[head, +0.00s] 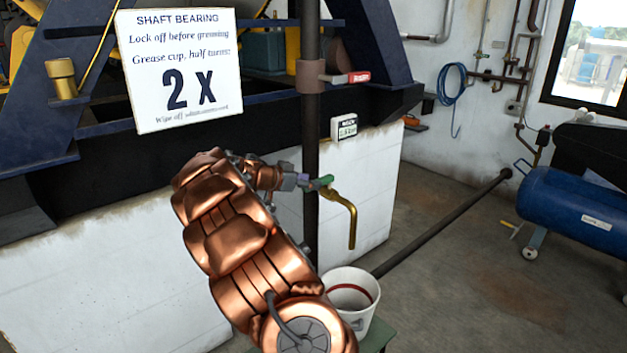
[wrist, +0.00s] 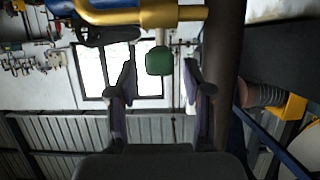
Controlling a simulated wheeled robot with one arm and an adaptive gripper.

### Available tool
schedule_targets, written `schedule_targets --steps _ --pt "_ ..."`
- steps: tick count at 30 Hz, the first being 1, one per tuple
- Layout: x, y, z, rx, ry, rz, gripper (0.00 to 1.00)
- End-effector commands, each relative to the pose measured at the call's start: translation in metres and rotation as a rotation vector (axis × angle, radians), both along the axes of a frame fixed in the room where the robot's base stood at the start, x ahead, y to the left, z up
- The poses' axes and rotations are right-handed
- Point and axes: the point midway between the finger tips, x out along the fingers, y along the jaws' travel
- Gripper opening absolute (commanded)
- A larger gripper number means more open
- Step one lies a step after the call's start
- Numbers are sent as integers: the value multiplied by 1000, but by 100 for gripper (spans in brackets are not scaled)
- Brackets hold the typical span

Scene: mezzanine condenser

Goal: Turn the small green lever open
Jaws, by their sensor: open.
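The small green lever (head: 323,181) sits on a brass tap (head: 351,222) with a bent-down spout, beside a dark upright pipe (head: 311,130). My gripper (head: 300,180) reaches it from the left in the head view, partly hidden by my copper arm. In the wrist view, my gripper (wrist: 159,78) is open, one finger on each side of the green lever (wrist: 160,61). Gaps show on both sides of the lever, with no contact visible. The brass tap (wrist: 158,13) crosses the top of the wrist view.
A white bucket (head: 369,318) stands below the spout on a green stand. A red-handled valve (head: 356,77) is higher on the pipe. A "2 X" sign (head: 182,70) hangs at left. A blue tank (head: 570,212) stands at right, with open floor before it.

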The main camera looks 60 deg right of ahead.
Motion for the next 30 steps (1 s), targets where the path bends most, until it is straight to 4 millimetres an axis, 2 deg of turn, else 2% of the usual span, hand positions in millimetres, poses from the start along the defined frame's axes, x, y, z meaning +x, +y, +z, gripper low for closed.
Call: schedule_targets --steps 6,16,30 --pt "-4 -18 -8 2 1 2 50" --pt "-5 -20 -10 1 1 2 50" --pt "-5 -20 -9 0 1 2 2"
